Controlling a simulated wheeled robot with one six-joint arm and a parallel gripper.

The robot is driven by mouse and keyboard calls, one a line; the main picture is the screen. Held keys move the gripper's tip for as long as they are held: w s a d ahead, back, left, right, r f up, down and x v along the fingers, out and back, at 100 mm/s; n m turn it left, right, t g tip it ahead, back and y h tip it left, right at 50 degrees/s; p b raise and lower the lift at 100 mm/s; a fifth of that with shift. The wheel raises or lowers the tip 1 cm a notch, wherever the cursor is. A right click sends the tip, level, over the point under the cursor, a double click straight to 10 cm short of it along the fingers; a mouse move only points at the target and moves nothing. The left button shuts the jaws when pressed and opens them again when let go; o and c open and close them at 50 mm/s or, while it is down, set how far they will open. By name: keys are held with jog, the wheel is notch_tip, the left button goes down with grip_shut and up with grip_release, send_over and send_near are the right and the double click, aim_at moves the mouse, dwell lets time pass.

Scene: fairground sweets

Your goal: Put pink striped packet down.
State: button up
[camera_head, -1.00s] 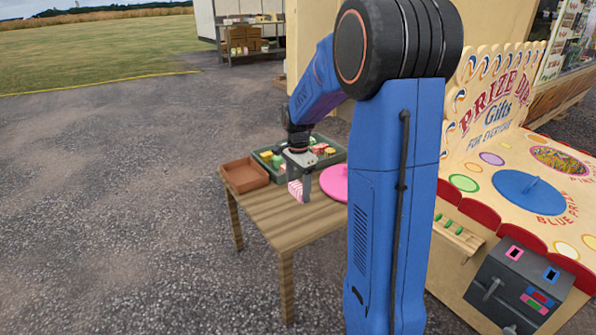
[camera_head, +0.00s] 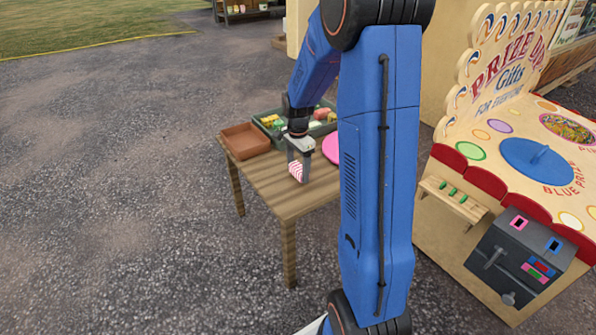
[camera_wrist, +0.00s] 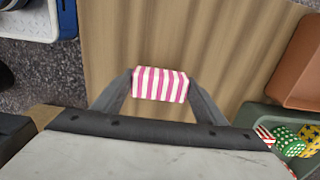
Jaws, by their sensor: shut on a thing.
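The pink striped packet (camera_head: 296,170) has pink and white stripes. It also shows in the wrist view (camera_wrist: 160,84), between the two fingers. My gripper (camera_head: 298,168) is shut on it, with one finger on each side. The packet is over the bare front part of the wooden table (camera_head: 270,196). I cannot tell whether its underside touches the table top.
A brown tray (camera_head: 246,140) stands at the table's back left corner. A green-grey crate (camera_wrist: 262,114) with several packets is behind my gripper. A pink round thing (camera_head: 331,148) lies to the right, partly behind my arm. The table's front left is clear.

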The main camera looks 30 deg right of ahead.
jog(key=shift+f, duration=0.6)
jog(key=o, duration=1.1)
jog(key=shift+f, duration=0.1)
jog(key=shift+c, duration=0.2)
